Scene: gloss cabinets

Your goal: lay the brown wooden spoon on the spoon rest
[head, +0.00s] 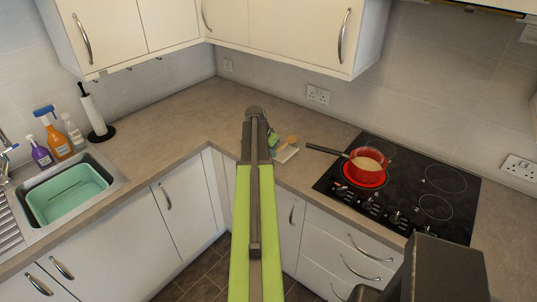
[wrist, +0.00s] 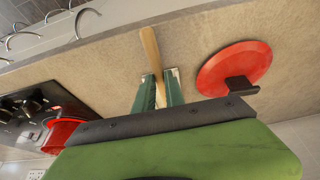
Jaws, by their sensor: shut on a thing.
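The brown wooden spoon (wrist: 151,48) is between the fingertips of my gripper (wrist: 161,78) in the wrist view. The gripper is shut on it. One end of the spoon sticks out past the green fingers, toward the counter's front edge; the rest is largely hidden by the fingers. In the head view, my arm hides most of the gripper, and a small wooden part of the spoon (head: 291,140) shows right of the arm. A small pale flat piece (head: 286,154) shows just below it; I cannot tell whether it is the spoon rest.
A red round object (wrist: 232,66) with a black handle lies on the counter beside the gripper. A red pan (head: 366,166) stands on the black hob (head: 430,185), its handle pointing toward my arm. The counter left of my arm is clear up to the sink (head: 100,172).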

